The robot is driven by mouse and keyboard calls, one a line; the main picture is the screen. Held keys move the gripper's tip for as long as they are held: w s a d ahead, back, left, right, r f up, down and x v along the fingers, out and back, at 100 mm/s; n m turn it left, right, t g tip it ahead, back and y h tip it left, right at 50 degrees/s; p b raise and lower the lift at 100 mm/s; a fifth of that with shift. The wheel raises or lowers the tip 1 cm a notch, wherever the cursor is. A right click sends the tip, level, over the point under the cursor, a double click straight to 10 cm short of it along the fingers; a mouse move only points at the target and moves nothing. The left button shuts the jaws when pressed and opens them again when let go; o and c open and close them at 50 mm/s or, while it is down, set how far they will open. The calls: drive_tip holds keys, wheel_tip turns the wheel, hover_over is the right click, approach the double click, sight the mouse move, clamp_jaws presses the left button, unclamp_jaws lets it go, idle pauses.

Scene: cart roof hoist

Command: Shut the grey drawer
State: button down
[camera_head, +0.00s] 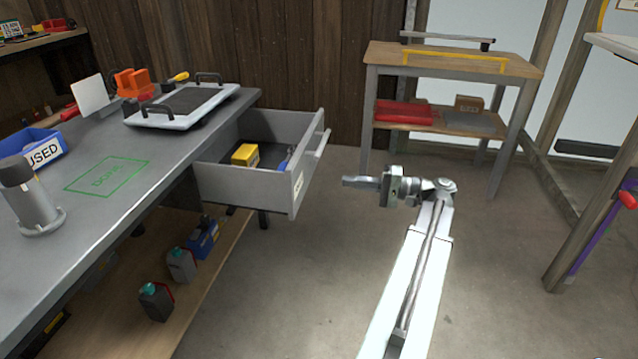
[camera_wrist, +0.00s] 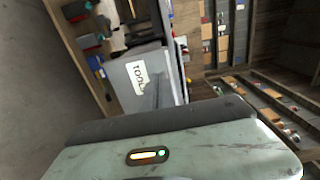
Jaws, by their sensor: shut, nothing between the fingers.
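The grey drawer (camera_head: 242,186) is pulled out from the right end of the workbench. Its front panel, with a bar handle (camera_head: 318,150) and a white label, faces right toward my gripper. A yellow box (camera_head: 245,155) and a blue item lie inside. My gripper (camera_head: 347,181) is shut and empty. It points left at the drawer front, with a gap of floor showing between them. In the wrist view the drawer front (camera_wrist: 118,76) shows its label, turned sideways, beyond my fingers.
The grey workbench (camera_head: 120,150) at left carries a tray (camera_head: 182,105), a blue bin (camera_head: 37,148) and a green marked area. Bottles stand on its lower shelf. A wooden side table (camera_head: 450,60) stands at the back. The floor around my arm is clear.

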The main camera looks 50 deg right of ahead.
sight(293, 175)
drive_tip(key=x, duration=1.3)
drive_tip(key=shift+w+a, duration=0.15)
drive_tip(key=shift+w, duration=0.2)
